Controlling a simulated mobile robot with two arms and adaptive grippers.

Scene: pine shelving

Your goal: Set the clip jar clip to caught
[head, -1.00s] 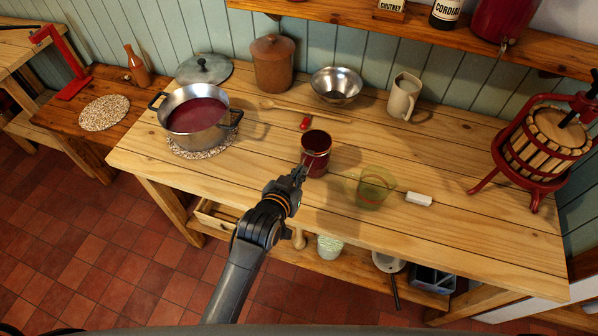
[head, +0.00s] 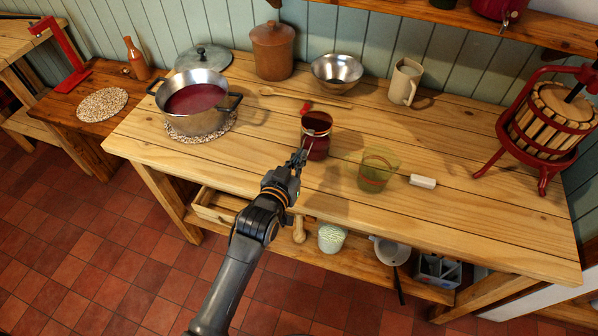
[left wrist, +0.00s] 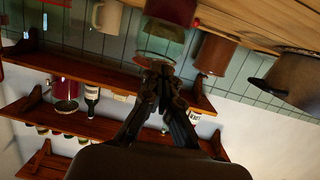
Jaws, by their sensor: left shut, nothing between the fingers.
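The jar with dark red contents (head: 317,146), seemingly the clip jar, stands upright on the pine bench (head: 250,160). My left gripper (head: 303,158) is shut and empty at the jar's near left side. Its fingertips are close to the jar wall; I cannot tell whether they touch. In the left wrist view, the gripper (left wrist: 160,72) points at the jar (left wrist: 172,10), which is cut by the top edge. The clip is too small and partly hidden by the fingers, so its state cannot be told. My right gripper is not in view.
A green glass (head: 377,170) and a white block (head: 422,181) stand right of the jar. A pot (head: 200,120) stands left. A wooden spoon (head: 300,97), steel bowl (head: 336,72) and mug (head: 405,82) are behind. A red press (head: 545,125) stands at the right.

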